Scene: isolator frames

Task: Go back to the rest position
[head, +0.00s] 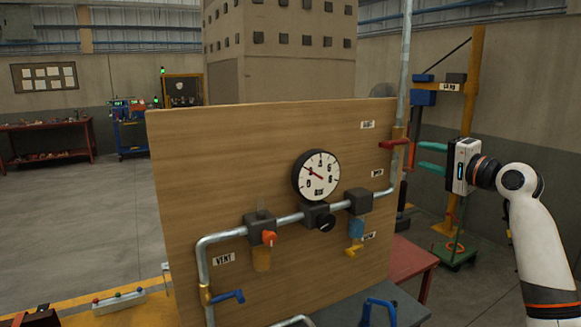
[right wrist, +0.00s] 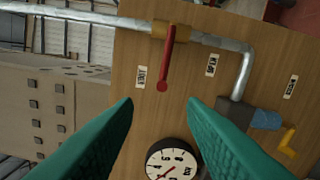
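My right gripper (head: 420,157) is beside the right edge of the wooden panel (head: 240,150), with its two teal fingers apart. In the right wrist view the open fingers (right wrist: 160,103) have nothing between their tips. A red lever (head: 393,143) sits on the pipe at the panel's upper right. In the right wrist view the red lever (right wrist: 165,62) shows just beyond the fingertips, apart from them. My left gripper does not show in the head view.
The panel carries a gauge (head: 317,175), an orange knob (head: 269,238), a yellow handle (head: 351,251) and a blue lever (head: 228,296). A grey pipe (head: 203,262) runs across it. A yellow post (head: 472,80) stands behind my right arm. Open floor (head: 70,220) lies at left.

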